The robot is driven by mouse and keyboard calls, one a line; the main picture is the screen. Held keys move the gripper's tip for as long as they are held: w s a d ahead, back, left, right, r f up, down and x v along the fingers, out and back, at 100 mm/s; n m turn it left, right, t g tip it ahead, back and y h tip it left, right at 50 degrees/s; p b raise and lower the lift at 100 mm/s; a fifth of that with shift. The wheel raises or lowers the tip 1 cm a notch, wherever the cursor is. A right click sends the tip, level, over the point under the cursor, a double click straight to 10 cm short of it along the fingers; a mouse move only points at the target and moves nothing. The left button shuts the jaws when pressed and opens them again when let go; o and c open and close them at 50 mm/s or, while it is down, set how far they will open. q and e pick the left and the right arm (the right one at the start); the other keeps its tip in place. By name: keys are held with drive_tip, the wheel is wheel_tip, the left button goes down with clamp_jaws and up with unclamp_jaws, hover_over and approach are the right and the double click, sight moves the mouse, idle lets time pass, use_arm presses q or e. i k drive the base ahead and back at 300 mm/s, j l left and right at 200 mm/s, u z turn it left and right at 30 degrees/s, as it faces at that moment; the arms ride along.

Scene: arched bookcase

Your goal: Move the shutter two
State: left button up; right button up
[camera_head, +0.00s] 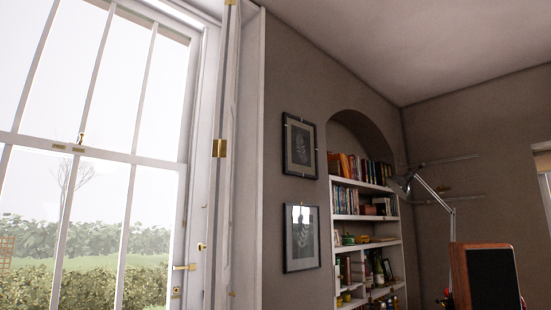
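A tall white folding shutter (228,170) stands at the right side of the window, seen nearly edge-on. Its panels look folded together against the window reveal, and brass hinges (219,148) show on its edge. A small brass knob (231,293) sits low on it. The frame does not show which panel is shutter two. The white-framed window (90,150) fills the left side, with a brass handle (185,267) at its right edge. Neither of my grippers is in view.
An arched bookcase (343,215) is set into the grey wall, right of two framed pictures (299,145). A desk lamp (405,183) and a wood-sided speaker (487,277) stand at the lower right. The floor is out of view.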

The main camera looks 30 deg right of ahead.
sight(211, 246)
drive_tip(key=i+j+z, duration=0.45)
drive_tip(key=j+z, duration=0.15)
drive_tip(key=j, duration=0.25)
drive_tip(key=i+j+z, duration=0.15)
drive_tip(key=j+z, duration=0.15)
drive_tip(key=j, duration=0.2)
drive_tip(key=i+j+z, duration=0.1)
drive_tip(key=j+z, duration=0.2)
drive_tip(key=j, duration=0.25)
drive_tip(key=j+z, duration=0.3)
drive_tip(key=j, duration=0.2)
